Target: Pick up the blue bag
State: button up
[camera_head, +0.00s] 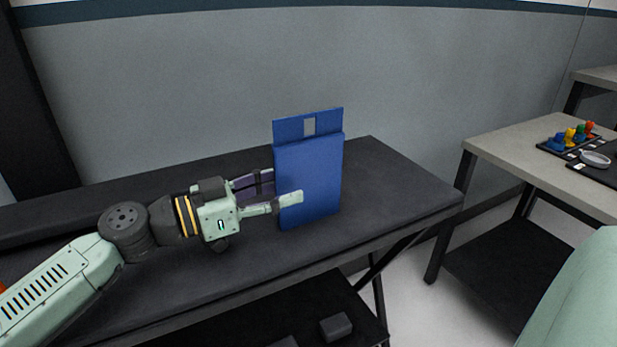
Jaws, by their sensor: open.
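The blue bag (309,182) stands upright on the dark table (400,190), a flat blue shape with a small grey patch near its top. My gripper (284,186) is at the bag's left edge, pointing right. Its jaws are open. The near finger lies in front of the bag's face; the far finger reaches toward the bag's left edge, and its tip is hidden behind the bag. I cannot tell whether either finger touches the bag.
The grey wall (220,80) rises behind the table. Bare tabletop lies right of the bag. A lighter table (540,165) at the right holds several small coloured items (572,136) and a round white-rimmed object (595,159). A dark block (336,327) rests on the lower shelf.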

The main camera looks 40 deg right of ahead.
aim_at(309, 180)
jog(key=p+x, duration=0.1)
jog(key=x, duration=0.5)
jog(key=shift+w, duration=0.1)
jog(key=shift+a, duration=0.1)
grip_shut()
dwell(0.3)
